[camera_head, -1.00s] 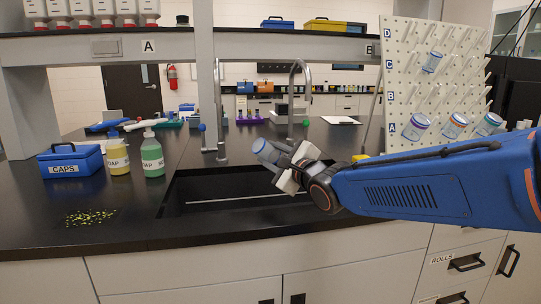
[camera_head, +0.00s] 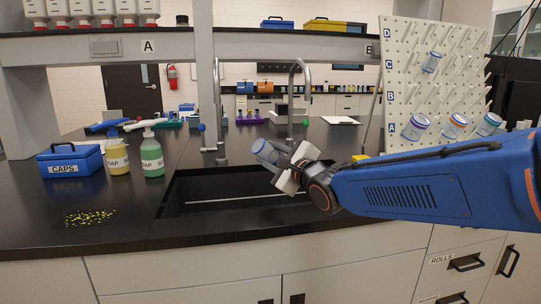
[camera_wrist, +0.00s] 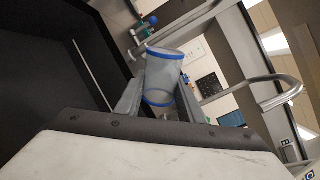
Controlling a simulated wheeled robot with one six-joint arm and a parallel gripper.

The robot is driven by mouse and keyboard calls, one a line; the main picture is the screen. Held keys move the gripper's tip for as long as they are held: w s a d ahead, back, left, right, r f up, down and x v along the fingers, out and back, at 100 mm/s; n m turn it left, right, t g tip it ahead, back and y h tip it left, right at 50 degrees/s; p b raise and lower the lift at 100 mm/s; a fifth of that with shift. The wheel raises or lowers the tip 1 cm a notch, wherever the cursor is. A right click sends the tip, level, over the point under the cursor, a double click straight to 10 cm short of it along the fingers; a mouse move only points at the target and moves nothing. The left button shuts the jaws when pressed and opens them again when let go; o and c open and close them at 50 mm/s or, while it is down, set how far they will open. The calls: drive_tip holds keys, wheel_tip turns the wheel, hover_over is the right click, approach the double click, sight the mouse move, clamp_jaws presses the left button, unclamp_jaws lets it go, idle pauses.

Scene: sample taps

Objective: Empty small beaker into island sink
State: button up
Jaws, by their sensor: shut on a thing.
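The small beaker (camera_head: 268,151) is clear with blue bands. My gripper (camera_head: 285,165) is shut on it and holds it tilted, its far end up and to the left, above the island sink (camera_head: 225,197). In the wrist view the beaker (camera_wrist: 164,75) sits between my two fingers (camera_wrist: 160,95). I cannot tell whether it holds liquid. The sink is a black basin set in the dark worktop; part of it is behind my gripper.
Two taps stand behind the sink, one left (camera_head: 219,130) and a tall curved one (camera_head: 293,100). A pegboard (camera_head: 430,80) with several beakers stands at right. Soap bottles (camera_head: 151,155), a blue CAPS box (camera_head: 71,161) and yellow-green bits (camera_head: 90,217) lie left.

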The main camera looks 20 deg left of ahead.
drive_tip(key=shift+d, duration=0.1)
drive_tip(key=n, duration=1.3)
drive_tip(key=shift+r, duration=0.15)
drive_tip(key=n, duration=0.6)
drive_tip(key=shift+r+n, duration=0.1)
drive_tip(key=shift+n, duration=0.2)
drive_tip(key=n, duration=0.6)
drive_tip(key=shift+s, duration=0.1)
drive_tip(key=o, duration=0.5)
drive_tip(key=c, duration=0.5)
